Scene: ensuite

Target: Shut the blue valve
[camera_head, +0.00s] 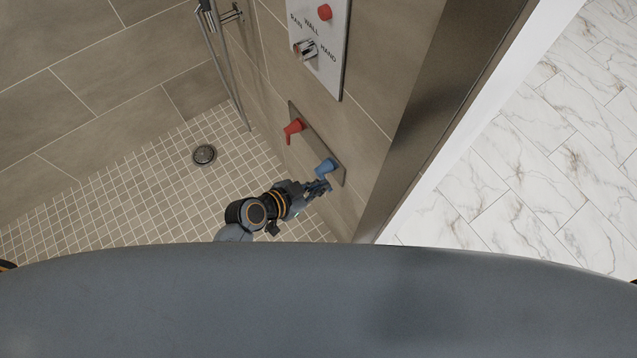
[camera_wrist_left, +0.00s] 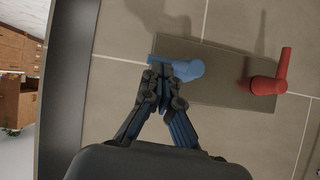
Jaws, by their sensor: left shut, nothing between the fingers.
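The blue valve (camera_head: 326,167) is a lever handle on a metal plate on the shower wall. In the left wrist view the blue valve (camera_wrist_left: 184,70) has its lever pointing left, level with the plate's long side. My left gripper (camera_head: 322,186) is shut and empty, right at the blue valve. In the left wrist view my left gripper's fingertips (camera_wrist_left: 160,72) are together at the lever, partly overlapping it; I cannot tell whether they touch. My right gripper is not in view.
A red valve (camera_head: 293,129) sits on the same plate (camera_head: 312,139); in the left wrist view the red lever (camera_wrist_left: 270,80) points up. A control panel (camera_head: 322,42) is above. A drain (camera_head: 204,155) lies in the tiled floor. A dark wall edge (camera_head: 425,110) stands right of the plate.

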